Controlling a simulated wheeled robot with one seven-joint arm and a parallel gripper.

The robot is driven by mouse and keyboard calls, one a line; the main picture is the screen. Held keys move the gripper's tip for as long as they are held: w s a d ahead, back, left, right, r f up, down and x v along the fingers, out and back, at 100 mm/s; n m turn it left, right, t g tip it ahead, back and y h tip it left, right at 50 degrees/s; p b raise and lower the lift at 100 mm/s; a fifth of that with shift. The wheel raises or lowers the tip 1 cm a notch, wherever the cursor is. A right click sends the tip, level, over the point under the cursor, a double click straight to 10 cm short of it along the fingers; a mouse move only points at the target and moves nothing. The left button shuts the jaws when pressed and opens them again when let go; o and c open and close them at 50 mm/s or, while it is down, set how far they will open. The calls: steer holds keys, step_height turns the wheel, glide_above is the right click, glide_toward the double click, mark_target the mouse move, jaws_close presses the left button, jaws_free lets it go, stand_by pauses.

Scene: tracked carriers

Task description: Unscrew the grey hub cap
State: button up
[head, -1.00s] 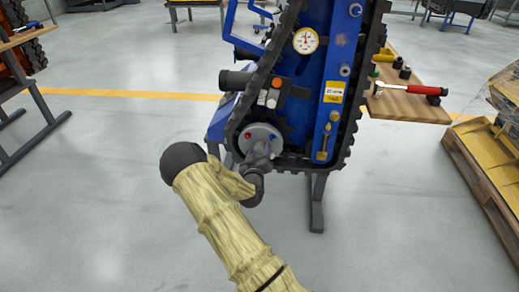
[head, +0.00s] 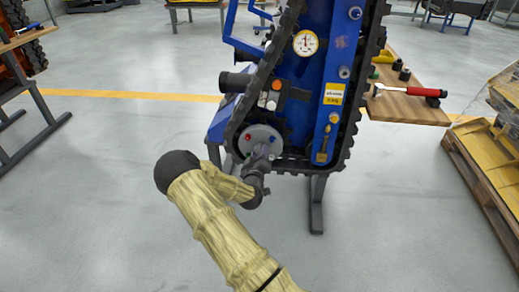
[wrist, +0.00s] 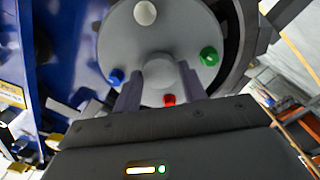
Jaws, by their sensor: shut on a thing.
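The grey hub cap (wrist: 159,68) is at the middle of a round grey plate (wrist: 150,32) low on the blue tracked carrier. The plate (head: 262,134) carries white, green, red and blue knobs around its face. My gripper (wrist: 160,82) is shut on the hub cap, with one finger on each side of it in the wrist view. In the head view my gripper (head: 258,162) reaches the plate from below, and its wrist and fingers hide the cap there. I cannot tell how far the cap is turned.
A black track (head: 346,130) runs around the carrier's blue frame (head: 320,75) close to my gripper. A wooden bench (head: 408,108) with a red-handled tool (head: 405,90) stands at right. A pallet (head: 480,185) lies further right.

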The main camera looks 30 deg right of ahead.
steer(key=n, duration=0.7)
steer(key=n, duration=0.7)
steer(key=shift+f, duration=0.1)
steer(key=n, duration=0.2)
steer(key=shift+n+b, duration=0.35)
steer(key=shift+n, duration=0.05)
